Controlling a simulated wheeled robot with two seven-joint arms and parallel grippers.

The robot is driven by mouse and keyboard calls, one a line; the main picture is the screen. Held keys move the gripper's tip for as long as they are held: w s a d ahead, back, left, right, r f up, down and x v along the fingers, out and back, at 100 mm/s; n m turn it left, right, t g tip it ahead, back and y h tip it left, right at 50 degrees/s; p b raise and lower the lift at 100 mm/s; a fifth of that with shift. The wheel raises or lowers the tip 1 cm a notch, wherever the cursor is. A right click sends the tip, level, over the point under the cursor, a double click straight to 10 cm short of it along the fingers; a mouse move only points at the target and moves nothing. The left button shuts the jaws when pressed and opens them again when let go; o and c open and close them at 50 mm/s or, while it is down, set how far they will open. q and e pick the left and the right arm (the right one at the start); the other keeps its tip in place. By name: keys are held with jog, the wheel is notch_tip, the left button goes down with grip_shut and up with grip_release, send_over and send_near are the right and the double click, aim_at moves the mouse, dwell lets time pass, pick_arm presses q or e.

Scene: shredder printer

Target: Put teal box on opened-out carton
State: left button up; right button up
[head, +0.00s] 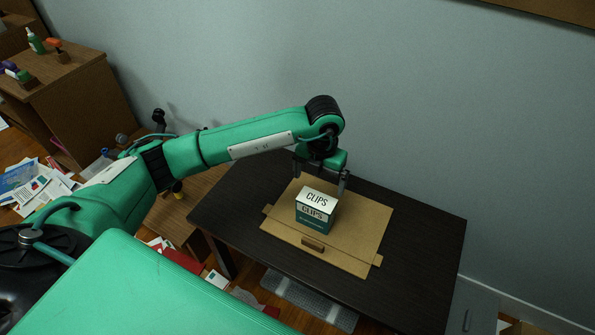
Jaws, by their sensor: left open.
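The teal box (313,222) with a white top marked "CLIPS" stands upright on the opened-out carton (355,240). The carton is a flat brown sheet lying on the dark table. My left gripper (320,186) is open just behind and above the box, with its fingers pointing down. One finger shows on each side of the box's far edge. I cannot tell whether either finger touches the box. My right gripper is not in view.
The dark table (426,232) has free room around the carton. A wooden cabinet (65,90) with small bottles stands at the far left. Papers (35,185) lie scattered at the left, and more lie on the floor below the table. A grey wall stands behind.

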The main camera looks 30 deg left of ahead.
pick_arm(q)
jog(key=s+d+m+h, duration=0.1)
jog(key=s+d+h, duration=0.15)
jog(key=d, duration=0.35)
jog(key=s+d+h, duration=0.2)
jog(key=d+h, duration=0.2)
jog(key=d, duration=0.1)
jog(key=s+d+r+n+t+h, duration=0.1)
jog(key=s+d+r+n+h, duration=0.25)
jog(key=d+r+h, duration=0.7)
jog(key=w+a+r+n+t+y, duration=0.25)
jog(key=w+a+n+t, duration=0.3)
jog(key=n+t, duration=0.95)
jog(key=a+f+n+t+y, duration=0.2)
jog(key=a+f+n+y, duration=0.7)
jog(key=a+n+y, duration=0.25)
jog(key=s+a+f+n+g+y, duration=0.4)
jog(key=s+f+g, duration=0.5)
jog(key=f, duration=0.5)
jog(key=s+a+f+g+h, duration=0.1)
jog(key=s+f+g, duration=0.1)
jog(key=s, duration=0.5)
jog(key=s+f+n+g, duration=0.1)
jog(key=s+f+g, duration=0.2)
jog(key=s, duration=0.5)
jog(key=shift+s+a+f+g+h, duration=0.3)
jog(key=shift+a+f+h, duration=0.1)
jog(key=shift+f, duration=0.45)
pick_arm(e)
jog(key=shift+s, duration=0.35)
